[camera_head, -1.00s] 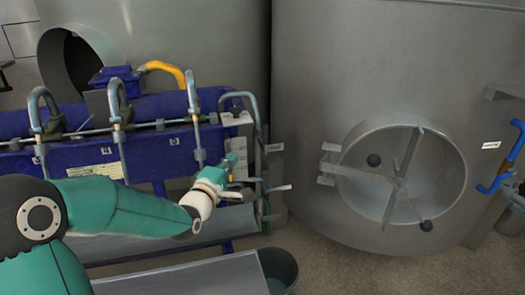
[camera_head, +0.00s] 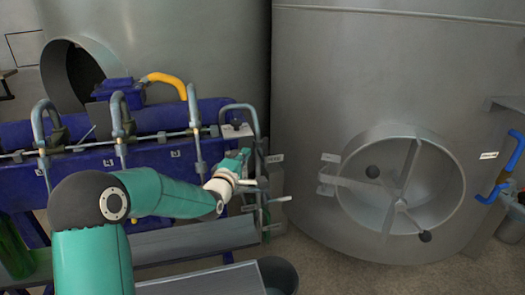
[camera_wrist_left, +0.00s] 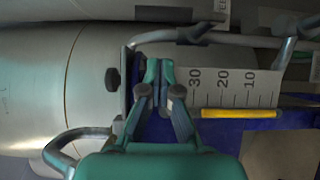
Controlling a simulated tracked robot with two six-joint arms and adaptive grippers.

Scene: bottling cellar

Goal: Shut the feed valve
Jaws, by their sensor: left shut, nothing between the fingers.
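A small silver lever (camera_head: 277,200) sticks out to the right at the end of the blue filling machine, below a small white label (camera_head: 274,158) that I cannot read. I cannot tell for certain that it is the feed valve. My left gripper (camera_head: 242,160) is at this end of the machine, just left of and above the lever. It is shut and empty. In the left wrist view its fingers (camera_wrist_left: 160,72) are together in front of a scale plate (camera_wrist_left: 235,88) marked 30, 20, 10. Contact with anything there cannot be told. My right gripper is not in view.
A blue handle (camera_head: 503,175) sits at the far right beside another label. A large steel tank (camera_head: 390,70) with a round hatch (camera_head: 455,190) stands to the right. A grey bucket (camera_head: 280,277) stands below the machine. Bent filler tubes (camera_head: 193,115) rise left of the gripper.

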